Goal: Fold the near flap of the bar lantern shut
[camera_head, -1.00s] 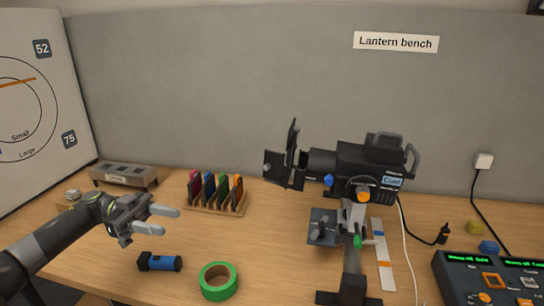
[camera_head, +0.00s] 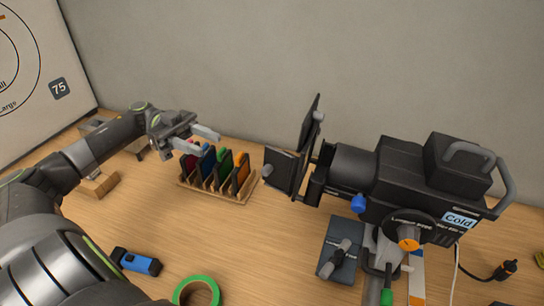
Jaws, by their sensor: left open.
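The bar lantern (camera_head: 410,185) is black, with a "Cold" label, and stands on a post at the right. Its front faces left. One dark flap (camera_head: 283,168) stands out at the lantern's front, on the side nearer me. A second dark flap (camera_head: 309,128) stands upright, seen nearly edge-on, above and behind it. My left gripper (camera_head: 207,141) is open and empty, left of the flaps and clearly apart from them. Its fingers point right, just above the left end of the colour-filter rack in the picture. My right gripper is not in view.
A wooden rack (camera_head: 243,197) of coloured filters stands between my left gripper and the lantern. A blue torch (camera_head: 138,262) and green tape roll (camera_head: 197,290) lie in front. A dark box (camera_head: 340,248) lies below the lantern. A grey wall rises behind; the middle bench is clear.

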